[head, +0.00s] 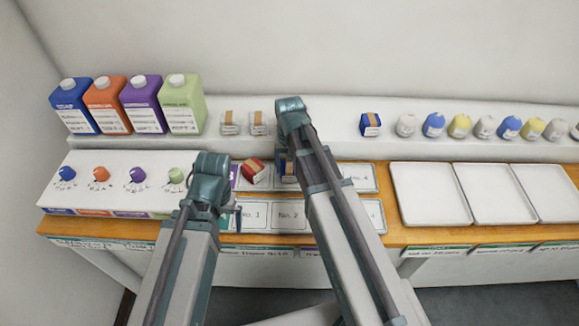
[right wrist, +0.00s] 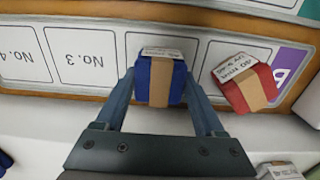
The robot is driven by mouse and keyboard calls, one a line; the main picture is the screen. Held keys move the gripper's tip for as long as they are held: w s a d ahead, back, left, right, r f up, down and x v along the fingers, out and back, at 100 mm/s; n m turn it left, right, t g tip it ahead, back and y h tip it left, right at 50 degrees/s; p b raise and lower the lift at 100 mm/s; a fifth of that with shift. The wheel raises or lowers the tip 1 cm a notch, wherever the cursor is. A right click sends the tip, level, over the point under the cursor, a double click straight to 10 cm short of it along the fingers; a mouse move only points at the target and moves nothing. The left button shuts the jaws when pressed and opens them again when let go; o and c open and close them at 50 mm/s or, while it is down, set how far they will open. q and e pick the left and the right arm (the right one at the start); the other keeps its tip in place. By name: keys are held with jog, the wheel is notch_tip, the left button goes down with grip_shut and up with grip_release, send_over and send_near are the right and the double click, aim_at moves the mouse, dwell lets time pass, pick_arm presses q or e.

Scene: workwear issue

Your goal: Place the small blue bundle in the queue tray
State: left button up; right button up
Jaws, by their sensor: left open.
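A small blue bundle with a tan band and white label (right wrist: 175,84) is between the fingers of my right gripper (right wrist: 162,85). The fingers appear to touch its sides, over a numbered cell left of No. 3 in the head view. There the right arm (head: 291,112) hides most of the bundle (head: 284,168). Another blue banded bundle (head: 371,125) stands on the back ledge. My left gripper (head: 229,211) is open and empty at the lower No. 1 cell. The numbered board (head: 360,183) lies beneath; I cannot read which tray is the queue tray.
A red bundle (head: 253,172) lies tilted in the upper row, beside the blue one. Three empty white trays (head: 430,195) lie at right. Two grey bundles (head: 230,124), large coloured jugs (head: 182,105) and several small round bundles (head: 459,126) line the ledge.

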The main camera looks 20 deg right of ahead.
aim_at(289, 165)
jog(key=o, duration=0.4)
jog(key=shift+o, duration=0.2)
pick_arm(q)
jog(key=shift+r, duration=0.1)
pick_arm(e)
jog(key=shift+r, duration=0.1)
pick_arm(q)
notch_tip(289, 165, up, 12)
jog(key=p, duration=1.2)
pick_arm(e)
notch_tip(289, 165, up, 12)
pick_arm(q)
notch_tip(289, 165, down, 12)
jog(key=b, duration=1.2)
pick_arm(e)
notch_tip(289, 165, down, 12)
jog(key=shift+f, duration=0.1)
pick_arm(q)
jog(key=shift+r, duration=0.1)
